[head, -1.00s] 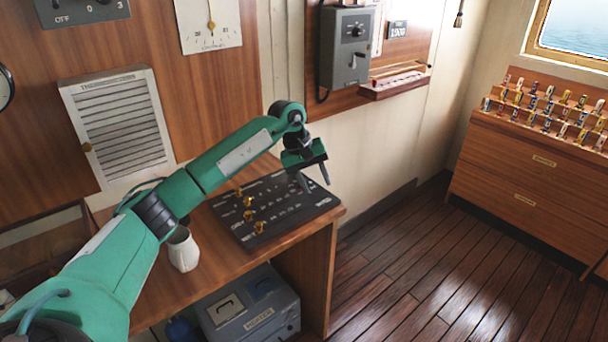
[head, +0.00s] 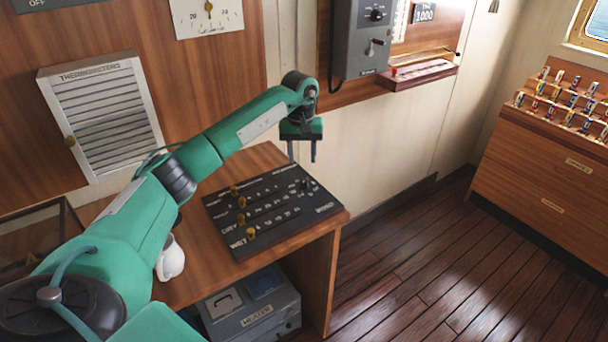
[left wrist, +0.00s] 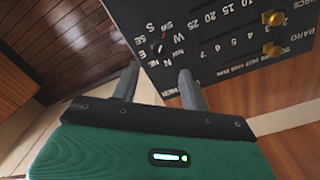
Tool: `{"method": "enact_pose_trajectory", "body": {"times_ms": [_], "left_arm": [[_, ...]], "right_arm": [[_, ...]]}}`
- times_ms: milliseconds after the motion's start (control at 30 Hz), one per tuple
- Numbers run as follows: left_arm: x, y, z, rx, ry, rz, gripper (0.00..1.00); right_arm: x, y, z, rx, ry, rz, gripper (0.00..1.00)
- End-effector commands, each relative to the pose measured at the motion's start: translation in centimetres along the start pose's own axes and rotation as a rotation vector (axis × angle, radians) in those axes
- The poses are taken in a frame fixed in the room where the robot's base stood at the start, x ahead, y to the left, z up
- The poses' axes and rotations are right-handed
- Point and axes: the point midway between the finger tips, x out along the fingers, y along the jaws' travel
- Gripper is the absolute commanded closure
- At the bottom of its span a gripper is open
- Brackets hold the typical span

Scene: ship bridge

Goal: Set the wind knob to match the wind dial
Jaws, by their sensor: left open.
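The black board (head: 275,235) with printed scales lies on the wooden desk. In the left wrist view, a small dark knob (left wrist: 159,47) with a red and white mark sits inside a ring of compass letters on it; I take it for the wind knob. In the head view this knob (head: 305,184) is tiny at the board's right end, its setting unreadable. My left gripper (head: 302,158) is open and empty, fingers down, above the board's far right end. In the left wrist view its fingertips (left wrist: 158,70) appear just short of the knob. I cannot identify a wind dial. My right gripper is out of view.
Several brass knobs (head: 241,202) stand along the board's left side. A louvred thermometer cabinet (head: 100,118) and a grey wall box (head: 360,40) are behind.

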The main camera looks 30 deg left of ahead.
Motion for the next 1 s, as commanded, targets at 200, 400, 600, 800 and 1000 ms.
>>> {"method": "enact_pose_trajectory", "body": {"times_ms": [200,400,600,800,1000], "left_arm": [[4.4,0.0,0.1,-0.001,-0.003,0.0,0.55],[7.2,0.0,0.0,-0.002,-0.002,0.001,0.55],[8.3,0.0,0.0,-0.001,0.001,0.001,0.55],[8.4,0.0,0.0,-0.001,0.001,0.001,0.55],[8.4,0.0,0.0,-0.001,0.001,0.001,0.86]], "right_arm": [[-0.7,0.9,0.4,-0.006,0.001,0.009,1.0],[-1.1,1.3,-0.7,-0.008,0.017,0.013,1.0],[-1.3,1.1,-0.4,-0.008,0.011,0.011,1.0],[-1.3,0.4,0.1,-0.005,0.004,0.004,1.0],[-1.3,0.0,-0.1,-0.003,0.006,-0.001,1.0]]}}
